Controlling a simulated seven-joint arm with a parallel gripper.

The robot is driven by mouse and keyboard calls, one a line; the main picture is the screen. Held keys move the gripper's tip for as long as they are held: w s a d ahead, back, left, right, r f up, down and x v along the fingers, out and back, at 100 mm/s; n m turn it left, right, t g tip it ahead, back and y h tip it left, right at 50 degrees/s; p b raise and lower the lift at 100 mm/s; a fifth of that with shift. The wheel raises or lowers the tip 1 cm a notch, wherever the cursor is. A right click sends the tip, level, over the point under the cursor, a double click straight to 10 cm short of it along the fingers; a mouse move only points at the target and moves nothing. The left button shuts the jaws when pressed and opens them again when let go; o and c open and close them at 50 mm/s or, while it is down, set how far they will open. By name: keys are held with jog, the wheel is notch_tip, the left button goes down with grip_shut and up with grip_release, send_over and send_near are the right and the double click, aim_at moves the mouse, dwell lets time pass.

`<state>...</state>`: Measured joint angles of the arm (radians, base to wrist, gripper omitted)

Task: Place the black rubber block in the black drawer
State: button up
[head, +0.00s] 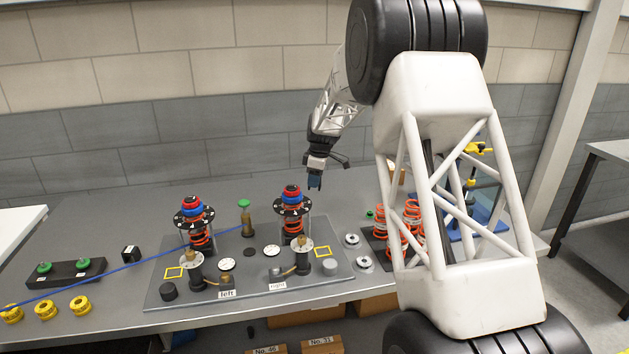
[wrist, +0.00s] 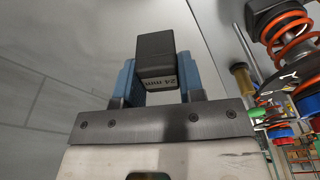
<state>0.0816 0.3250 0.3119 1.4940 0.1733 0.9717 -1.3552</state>
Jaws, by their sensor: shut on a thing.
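My gripper (wrist: 160,80) is shut on a black block (wrist: 156,58) marked "24 mm", held between its two blue fingers. In the head view my gripper (head: 314,183) hangs in the air above the back of the bench, just right of the right spring assembly; the block cannot be made out there. No open black drawer is clearly visible. A low black unit with two green knobs (head: 63,274) lies at the left of the bench; whether it is the drawer I cannot tell.
Two spring assemblies, the left one (head: 200,238) and the right one (head: 291,222), stand on a grey plate (head: 235,295). A blue line crosses the bench's left half. A small black cube (head: 131,253) and yellow rings (head: 46,309) lie left; orange springs (head: 412,217) stand right.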

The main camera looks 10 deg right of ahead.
dwell(0.7)
jog(key=s+a+r+m, duration=0.1)
jog(key=a+r+m, duration=0.2)
jog(key=a, duration=0.9)
jog(key=s+a+r+m+t, duration=0.1)
jog(key=a+r+m, duration=0.15)
jog(key=a, duration=1.05)
jog(key=a+r+m, duration=0.3)
jog(key=a, duration=0.9)
jog(key=s+a+f+n, duration=0.2)
jog(key=s+a+f, duration=0.3)
jog(key=s, duration=0.6)
jog(key=s+a+f+n, duration=0.2)
jog(key=s+a+f, duration=0.3)
jog(key=s+a, duration=0.4)
jog(key=s+a+f+n, duration=0.3)
jog(key=s+a+f, duration=0.2)
jog(key=s, duration=1)
jog(key=shift+a+f+g, duration=0.2)
jog(key=shift+a+g, duration=0.2)
jog(key=shift+a, duration=0.85)
jog(key=s+a+f+n, duration=0.1)
jog(key=s+f, duration=0.2)
jog(key=s, duration=0.2)
jog(key=s+a+f, duration=0.2)
jog(key=s+f, duration=0.2)
jog(key=s, duration=0.2)
jog(key=shift+s+a+n, duration=0.2)
jog(key=shift+a+n, duration=0.05)
jog(key=shift+n, duration=0.1)
